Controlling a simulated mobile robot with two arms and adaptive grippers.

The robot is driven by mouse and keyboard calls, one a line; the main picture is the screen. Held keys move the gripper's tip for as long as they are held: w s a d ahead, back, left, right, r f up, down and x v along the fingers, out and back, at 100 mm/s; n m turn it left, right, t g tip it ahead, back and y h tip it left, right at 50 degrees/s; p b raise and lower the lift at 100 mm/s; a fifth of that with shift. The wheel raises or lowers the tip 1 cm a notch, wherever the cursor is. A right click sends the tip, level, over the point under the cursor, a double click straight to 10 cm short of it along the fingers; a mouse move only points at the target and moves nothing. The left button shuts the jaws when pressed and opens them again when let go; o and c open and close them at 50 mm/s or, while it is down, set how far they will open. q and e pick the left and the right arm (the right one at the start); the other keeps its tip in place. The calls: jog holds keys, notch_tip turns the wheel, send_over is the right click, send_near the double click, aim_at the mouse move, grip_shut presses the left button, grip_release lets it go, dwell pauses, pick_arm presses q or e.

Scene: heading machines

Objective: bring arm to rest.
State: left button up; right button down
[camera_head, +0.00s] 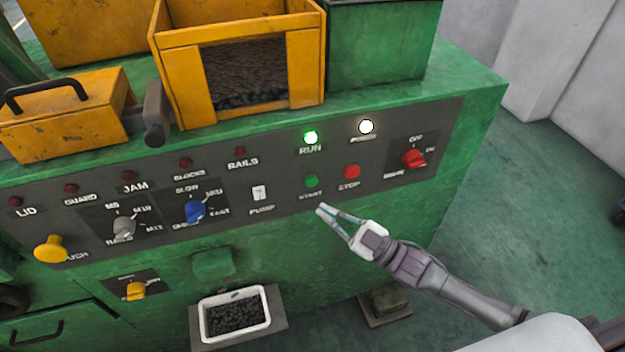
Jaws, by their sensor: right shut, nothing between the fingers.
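My right gripper (327,213) comes in from the lower right and is shut and empty. Its fingertips are in front of the green machine's panel (232,222), just below the green START button (311,181); I cannot tell whether they touch the panel. The red STOP button (352,171) is just above and to the right of the fingertips. The RUN lamp (310,137) glows green, and the lamp (366,126) beside it glows white. My left gripper is out of view.
A red rotary switch (414,158) and a blue speed knob (194,211) sit on the panel. Below it, a white tray (266,303) of dark pieces juts out. An orange bin (305,70) stands on the machine. The floor (530,220) at the right is mostly clear.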

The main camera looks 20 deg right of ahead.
dwell(0.7)
jog(key=d+f+m+h, duration=0.3)
jog(key=f+h, duration=0.1)
jog(key=f, duration=0.6)
jog(key=d+f+m+h, duration=0.3)
jog(key=f+h, duration=0.1)
jog(key=f, duration=0.5)
jog(key=s+d+f+m+g+h, duration=0.2)
jog(key=s+f, duration=0.2)
jog(key=f, duration=0.4)
jog(key=s+d+f+m+g+h, duration=0.1)
jog(key=s+d+f+g+h, duration=0.2)
jog(key=f, duration=0.6)
jog(key=s+a+f+m+g, duration=0.1)
jog(key=s+f+g, duration=0.2)
jog(key=s, duration=0.8)
jog(key=s+a+f+m+g+h, duration=0.1)
jog(key=s+f+g, duration=0.2)
jog(key=s+f, duration=0.4)
jog(key=s+a+f+m+g+h, duration=0.1)
jog(key=s+f+g, duration=0.2)
jog(key=s, duration=1.2)
notch_tip(320, 180, down, 3)
jog(key=shift+s+f, duration=0.1)
jog(key=shift+s, duration=0.1)
